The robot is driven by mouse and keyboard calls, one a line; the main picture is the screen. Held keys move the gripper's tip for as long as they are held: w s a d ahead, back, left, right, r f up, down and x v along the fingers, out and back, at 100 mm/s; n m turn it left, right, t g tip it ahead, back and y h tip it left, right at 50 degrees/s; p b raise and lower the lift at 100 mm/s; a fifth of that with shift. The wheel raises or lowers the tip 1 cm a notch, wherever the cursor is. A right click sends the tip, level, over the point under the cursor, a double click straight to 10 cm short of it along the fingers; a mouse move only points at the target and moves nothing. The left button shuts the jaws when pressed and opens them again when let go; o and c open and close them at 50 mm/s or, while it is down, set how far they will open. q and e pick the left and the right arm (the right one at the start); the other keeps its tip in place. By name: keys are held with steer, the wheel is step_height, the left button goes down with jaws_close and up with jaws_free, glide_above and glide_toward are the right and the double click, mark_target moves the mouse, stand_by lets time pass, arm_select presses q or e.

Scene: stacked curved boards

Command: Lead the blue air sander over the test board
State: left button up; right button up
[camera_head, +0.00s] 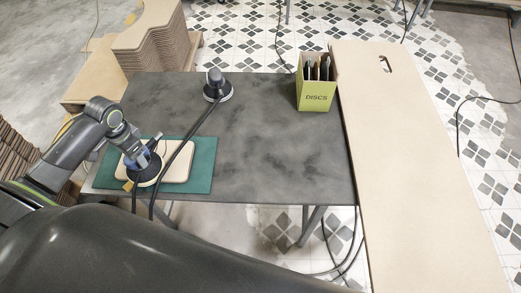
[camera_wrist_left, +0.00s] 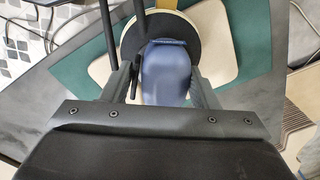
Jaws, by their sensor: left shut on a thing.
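The blue air sander (camera_head: 143,163) stands on the pale test board (camera_head: 180,166), near its left part, in the head view. Its blue body (camera_wrist_left: 168,72) and round dark pad also show in the left wrist view. My left gripper (camera_head: 138,156) is shut on the sander's body, with one finger on each side of it in the wrist view. The test board lies on a green mat (camera_head: 203,166) at the table's front left. The sander hides part of the board. My right gripper is in neither view.
A second, grey-topped sander (camera_head: 217,88) stands at the table's back, its dark hose running past the board's top. A green DISCS box (camera_head: 316,95) stands at the back right. A long tan board (camera_head: 400,150) lies along the right side. The middle of the dark table (camera_head: 270,150) is clear.

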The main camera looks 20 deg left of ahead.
arm_select(q)
steer(key=shift+f+b, duration=0.3)
steer(key=shift+f, duration=0.15)
stand_by(0.3)
steer(key=shift+o, duration=0.7)
steer(key=c, duration=0.7)
